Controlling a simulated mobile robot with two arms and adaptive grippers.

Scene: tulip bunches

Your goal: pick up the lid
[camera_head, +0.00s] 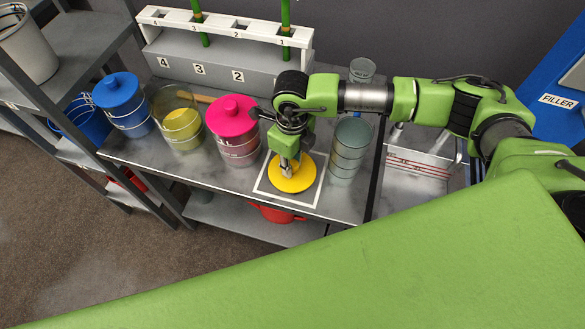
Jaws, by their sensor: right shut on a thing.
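A round yellow lid (301,181) is in the head view, over a dark square mat with a white border (272,194) near the table's front edge. My right gripper (287,169) points down at the lid's middle and is shut on its small pale knob. The lid looks level; I cannot tell whether it rests on the mat or is slightly raised. My left gripper is not in view.
On the table (225,181) stand a blue-lidded jar (128,117), an open clear jar (173,105) with yellow inside, a pink-lidded jar (238,147) and a clear cylinder (349,155). A numbered rack (200,70) holding green stems stands behind. Shelving (85,45) is at left.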

